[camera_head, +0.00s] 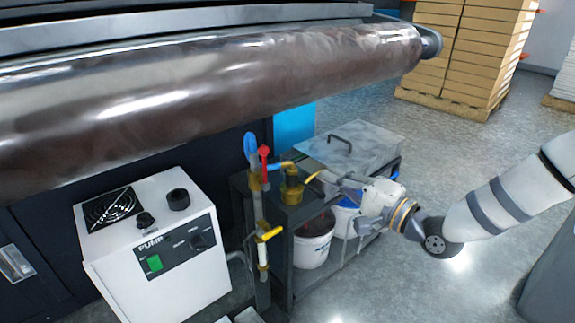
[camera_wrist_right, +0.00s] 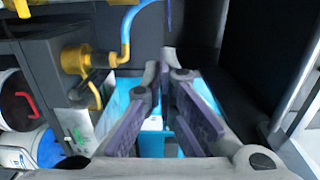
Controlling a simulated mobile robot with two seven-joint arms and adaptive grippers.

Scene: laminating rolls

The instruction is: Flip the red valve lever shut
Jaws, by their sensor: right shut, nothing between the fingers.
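The red valve lever (camera_head: 264,163) stands roughly upright on the vertical pipe beside the pump box, in the head view. My right gripper (camera_head: 322,179) is to the right of the lever, behind the brass fitting (camera_head: 292,190), apart from the lever. In the right wrist view its fingers (camera_wrist_right: 166,65) are together at the tips with nothing between them. My left gripper is not in view.
A yellow lever (camera_head: 270,233) sits lower on the pipe. The white pump box (camera_head: 165,285) stands left. A large roll (camera_head: 210,85) hangs above. Buckets (camera_head: 312,243) sit under the cart's grey lid (camera_head: 350,147).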

